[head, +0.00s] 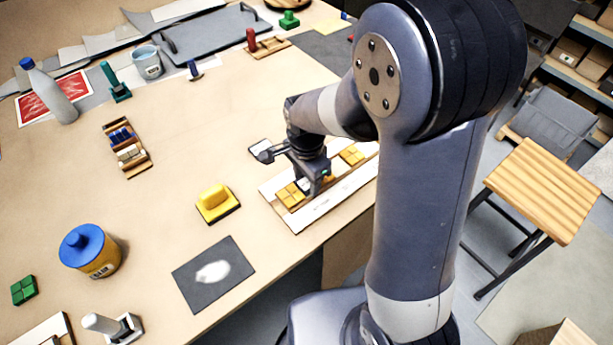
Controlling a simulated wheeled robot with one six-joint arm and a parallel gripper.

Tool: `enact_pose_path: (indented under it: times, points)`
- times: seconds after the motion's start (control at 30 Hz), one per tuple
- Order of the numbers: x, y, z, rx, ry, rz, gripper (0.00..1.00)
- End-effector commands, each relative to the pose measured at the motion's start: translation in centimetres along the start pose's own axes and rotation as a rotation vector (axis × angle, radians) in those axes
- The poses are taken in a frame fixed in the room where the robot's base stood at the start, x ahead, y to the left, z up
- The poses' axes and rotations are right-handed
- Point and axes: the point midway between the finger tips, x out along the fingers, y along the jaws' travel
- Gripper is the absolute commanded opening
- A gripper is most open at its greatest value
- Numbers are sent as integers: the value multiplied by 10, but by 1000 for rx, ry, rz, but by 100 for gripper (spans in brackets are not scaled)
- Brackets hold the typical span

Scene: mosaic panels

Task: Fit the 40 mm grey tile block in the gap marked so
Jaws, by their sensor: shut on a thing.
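The mosaic panel (311,209) is a pale strip near the table's front edge. Yellow tile blocks (290,195) sit on its left part and more yellow tile blocks (352,154) on its right part. My gripper (317,189) points down over the panel between these two groups, close to the left one. It is shut on a block, taken to be the grey tile block, which the fingers mostly hide. A small pale patch (303,185) shows beside the fingers. The gap, its mark and any contact with the panel are hidden by my gripper and arm.
A yellow-handled tool (216,201) and a dark sheet with white powder (198,281) lie left of the panel. A blue-lidded tub (88,251) and a tile rack (137,156) stand farther left. The table behind my gripper is mostly clear.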

Motion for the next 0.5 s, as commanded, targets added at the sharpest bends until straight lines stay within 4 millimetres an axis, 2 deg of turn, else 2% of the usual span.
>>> enact_pose_path:
  times: [0.07, 0.1, 0.4, 0.5]
  points:
    - [3, 0, 0, 0, 0, 0, 22]
    - [2, 0, 0, 0, 0, 0, 46]
    - [2, 0, 0, 0, 0, 0, 70]
    - [2, 0, 0, 0, 0, 0, 70]
